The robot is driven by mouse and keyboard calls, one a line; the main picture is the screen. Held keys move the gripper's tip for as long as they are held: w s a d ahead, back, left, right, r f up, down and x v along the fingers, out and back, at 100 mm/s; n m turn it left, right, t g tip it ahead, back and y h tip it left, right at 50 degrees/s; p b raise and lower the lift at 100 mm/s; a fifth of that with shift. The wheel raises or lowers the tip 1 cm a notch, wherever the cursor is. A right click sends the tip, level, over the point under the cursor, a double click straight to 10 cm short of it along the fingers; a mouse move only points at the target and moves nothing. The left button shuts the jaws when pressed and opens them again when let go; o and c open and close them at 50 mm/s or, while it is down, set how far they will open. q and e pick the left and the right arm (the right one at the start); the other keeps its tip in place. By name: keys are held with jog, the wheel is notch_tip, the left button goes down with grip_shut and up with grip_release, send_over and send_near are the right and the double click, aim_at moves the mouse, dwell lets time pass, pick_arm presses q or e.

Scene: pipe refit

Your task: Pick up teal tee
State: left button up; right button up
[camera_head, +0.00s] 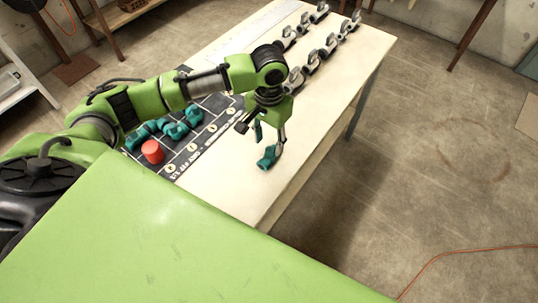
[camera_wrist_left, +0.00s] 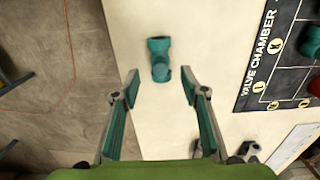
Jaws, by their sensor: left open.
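The teal tee (camera_head: 268,158) lies on bare pale tabletop, near the table's edge. In the left wrist view it (camera_wrist_left: 160,58) shows ahead of my fingertips, roughly centred between them. My left gripper (camera_head: 269,143) points down over the tee, its jaws open and empty. In the left wrist view the left gripper (camera_wrist_left: 160,76) shows its two teal-padded fingers wide apart, on either side of the tee's near end. I cannot tell the exact height gap. My right gripper is not in view.
A dark layout board (camera_head: 205,142) marked "VALVE CHAMBER" carries several other teal fittings (camera_head: 172,130) and a red cylinder (camera_head: 152,151). Several grey metal clamps (camera_head: 311,60) stand in rows at the table's far end. The table (camera_head: 235,190) is bare around the tee.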

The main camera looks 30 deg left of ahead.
aim_at(269, 149)
pick_arm(q)
jog(key=shift+f+p, duration=0.35)
jog(key=shift+f, duration=0.5)
notch_tip(269, 149, down, 2)
jog(key=shift+f+p, duration=0.25)
jog(key=shift+p, duration=0.05)
jog(key=shift+f, duration=0.4)
jog(key=shift+a+f, duration=0.1)
jog(key=shift+f, duration=0.05)
grip_shut()
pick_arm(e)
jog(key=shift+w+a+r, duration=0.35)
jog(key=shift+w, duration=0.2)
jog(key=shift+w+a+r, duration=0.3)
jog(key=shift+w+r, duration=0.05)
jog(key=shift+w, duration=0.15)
